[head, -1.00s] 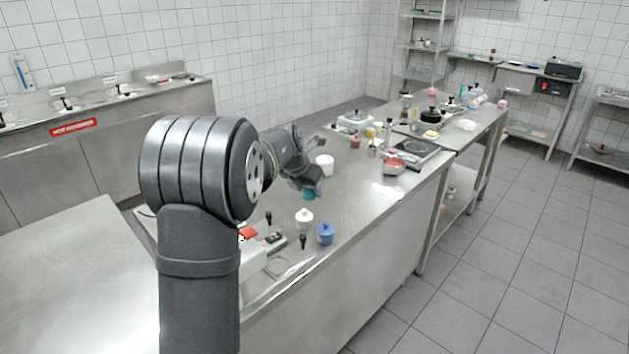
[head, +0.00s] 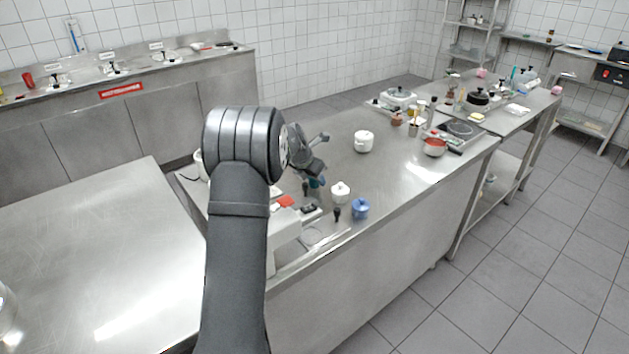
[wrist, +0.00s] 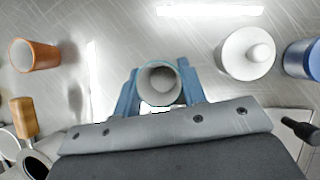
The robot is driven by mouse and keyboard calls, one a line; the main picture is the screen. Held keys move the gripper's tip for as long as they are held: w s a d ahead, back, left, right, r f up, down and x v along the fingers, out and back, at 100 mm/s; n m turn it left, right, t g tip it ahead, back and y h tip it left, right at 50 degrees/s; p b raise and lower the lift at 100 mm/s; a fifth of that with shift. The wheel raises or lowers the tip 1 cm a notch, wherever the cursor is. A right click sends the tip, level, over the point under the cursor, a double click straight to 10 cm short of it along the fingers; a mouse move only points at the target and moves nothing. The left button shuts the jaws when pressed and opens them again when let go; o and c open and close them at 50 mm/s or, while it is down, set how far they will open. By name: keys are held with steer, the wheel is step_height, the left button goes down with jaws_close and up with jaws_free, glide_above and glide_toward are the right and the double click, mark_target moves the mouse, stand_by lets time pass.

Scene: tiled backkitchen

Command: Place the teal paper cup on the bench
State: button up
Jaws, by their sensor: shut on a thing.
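The teal paper cup (wrist: 160,84) is between the two blue fingers of my gripper (wrist: 160,92) in the wrist view, its open mouth facing the camera and its inside looking empty. My gripper is shut on it. In the head view, only a small teal part of the cup (head: 319,182) shows below my gripper (head: 315,178), left of the white lidded pot. The cup is over the middle steel bench (head: 400,190); I cannot tell whether it touches the top.
A white lidded pot (head: 340,192) and a blue lidded pot (head: 361,208) stand close to the right. A white canister (head: 364,141) stands farther back. An orange cup (wrist: 35,55) shows in the wrist view. The steel surface at the left front (head: 100,250) is largely clear.

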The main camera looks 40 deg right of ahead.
steer(key=shift+f, duration=0.55)
steer(key=shift+f, duration=0.15)
steer(key=o, duration=1)
steer(key=v, duration=1.2)
